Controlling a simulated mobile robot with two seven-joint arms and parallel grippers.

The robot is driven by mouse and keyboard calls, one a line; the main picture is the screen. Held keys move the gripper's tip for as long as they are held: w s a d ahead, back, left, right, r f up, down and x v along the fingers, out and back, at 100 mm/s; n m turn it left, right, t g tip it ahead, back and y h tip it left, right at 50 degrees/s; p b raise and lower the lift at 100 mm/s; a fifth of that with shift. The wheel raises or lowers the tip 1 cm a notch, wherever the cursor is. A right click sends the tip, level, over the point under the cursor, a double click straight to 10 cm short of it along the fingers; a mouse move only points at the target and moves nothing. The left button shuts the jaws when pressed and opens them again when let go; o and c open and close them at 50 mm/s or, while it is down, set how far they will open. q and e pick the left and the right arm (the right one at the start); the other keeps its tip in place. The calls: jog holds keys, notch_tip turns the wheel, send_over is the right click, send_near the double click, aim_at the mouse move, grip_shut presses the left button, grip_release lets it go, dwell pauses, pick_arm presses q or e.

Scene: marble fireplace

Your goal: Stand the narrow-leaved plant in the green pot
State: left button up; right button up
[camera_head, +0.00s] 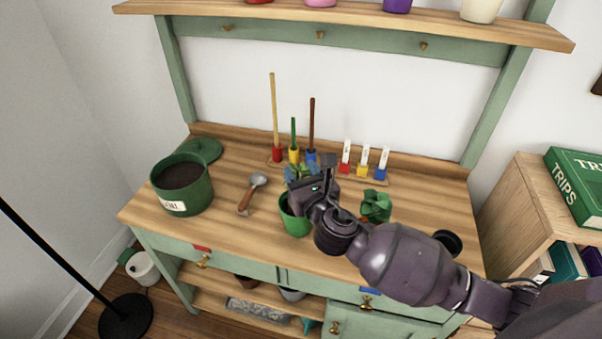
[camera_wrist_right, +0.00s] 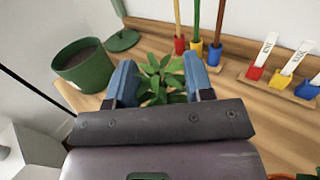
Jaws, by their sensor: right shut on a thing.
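The plant (camera_wrist_right: 160,78), with slender green leaves, is between the two blue fingers of my right gripper (camera_wrist_right: 160,85) in the right wrist view. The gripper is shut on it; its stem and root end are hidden. In the head view my right gripper (camera_head: 302,172) is over the small green pot (camera_head: 294,224) on the wooden bench. The gripper hides part of the pot's rim and inside, so I cannot tell whether the plant's base is inside it. My left gripper is not in view.
Tools in a coloured holder (camera_head: 294,155) and white labels in coloured blocks (camera_head: 364,160) line the back. Another leafy green plant (camera_head: 376,204) is to the right.

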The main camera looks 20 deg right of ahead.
jog(key=shift+f, duration=0.1)
jog(key=o, duration=1.2)
pick_arm(q)
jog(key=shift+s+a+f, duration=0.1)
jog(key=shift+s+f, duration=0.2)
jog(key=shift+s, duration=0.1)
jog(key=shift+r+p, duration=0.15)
jog(key=shift+p, duration=0.2)
pick_arm(e)
jog(key=s, duration=1.2)
jog(key=shift+d, duration=0.4)
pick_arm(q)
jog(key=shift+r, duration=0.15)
